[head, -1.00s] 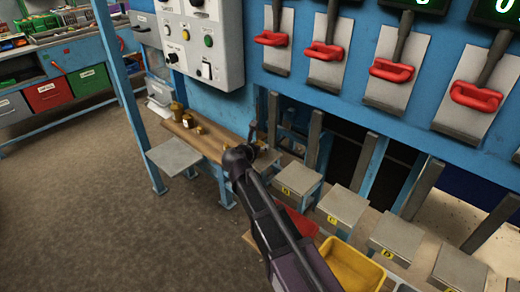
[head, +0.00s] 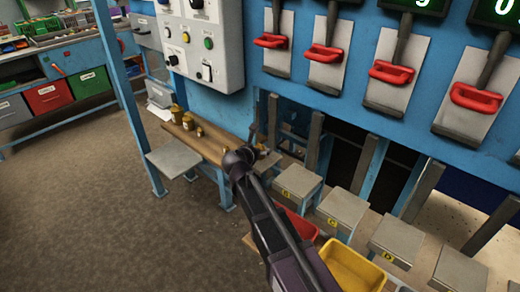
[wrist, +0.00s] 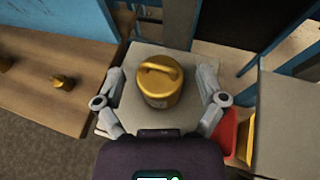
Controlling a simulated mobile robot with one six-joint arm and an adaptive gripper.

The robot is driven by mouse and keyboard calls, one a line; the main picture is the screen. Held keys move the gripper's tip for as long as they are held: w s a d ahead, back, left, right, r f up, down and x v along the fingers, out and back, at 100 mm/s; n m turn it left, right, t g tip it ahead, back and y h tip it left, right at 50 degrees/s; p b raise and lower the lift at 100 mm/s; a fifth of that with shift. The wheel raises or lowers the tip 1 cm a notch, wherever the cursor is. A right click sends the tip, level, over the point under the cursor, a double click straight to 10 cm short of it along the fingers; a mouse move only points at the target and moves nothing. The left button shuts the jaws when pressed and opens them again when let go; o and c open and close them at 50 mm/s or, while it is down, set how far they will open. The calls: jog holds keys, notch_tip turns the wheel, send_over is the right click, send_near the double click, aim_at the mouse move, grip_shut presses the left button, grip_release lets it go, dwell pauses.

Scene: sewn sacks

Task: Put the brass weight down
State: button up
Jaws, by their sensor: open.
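The brass weight (wrist: 160,85), a gold cylinder with a bar handle on top, stands upright on a grey square plate (wrist: 150,54) in the wrist view. My gripper (wrist: 161,74) is open, with one finger on each side of the weight and a visible gap at both sides. In the head view my arm's end (head: 243,160) is over the near end of the row of plates and largely hides the weight there.
Smaller brass weights (head: 188,121) stand on a wooden shelf (head: 213,146) to the left. Plates on blue stands (head: 343,208) run to the right. A red bin (head: 301,225) and a yellow bin (head: 350,268) sit below. Red-handled levers (head: 325,53) are above.

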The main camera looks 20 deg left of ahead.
jog(key=shift+r, duration=0.2)
jog(key=p+v, duration=0.4)
jog(key=v, duration=0.8)
jog(key=shift+p, duration=0.4)
